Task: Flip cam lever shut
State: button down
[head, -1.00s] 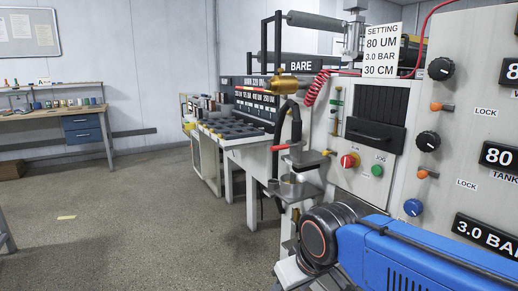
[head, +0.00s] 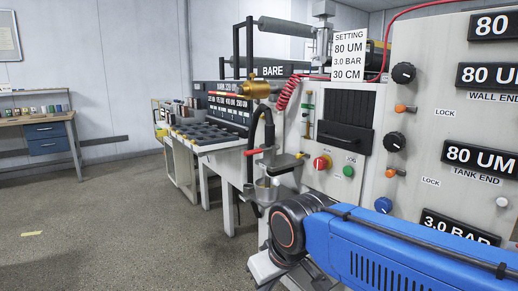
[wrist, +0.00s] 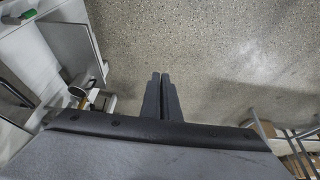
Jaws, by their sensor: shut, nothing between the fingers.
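A small lever with a red tip (head: 254,151) sticks out to the left below a brass fitting (head: 262,90) with a black hose, on the near end of the coating machine. It may be the cam lever; I cannot tell for sure, nor whether it is open. A metal cup (head: 266,190) stands just below it. My gripper (wrist: 160,78) shows in the wrist view with its two dark fingers together and empty, above bare floor. In the head view my blue arm reaches in from the lower right, and I cannot make out the fingers there.
A control panel (head: 430,130) with black dials, orange lock knobs and a blue knob stands at the right. A red button (head: 322,163) and green button (head: 348,171) are left of it.

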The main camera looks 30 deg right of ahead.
jog(key=w+d+r, duration=0.4)
jog(key=w+r, duration=0.4)
jog(key=r, duration=0.2)
jog(key=w+d+r, duration=0.3)
jog(key=w+r, duration=0.5)
jog(key=r, duration=0.2)
jog(key=w+d+r+g, duration=0.1)
jog(key=w+d+r, duration=1)
jog(key=d+r, duration=0.1)
jog(key=shift+w+d+r, duration=0.15)
jog(key=shift+d+r, duration=0.1)
jog(key=shift+d, duration=0.1)
send_near(261, 152)
jog(key=s+a+f, duration=0.3)
jog(key=f, duration=0.3)
jog(key=w, duration=0.4)
jog(key=shift+f, duration=0.1)
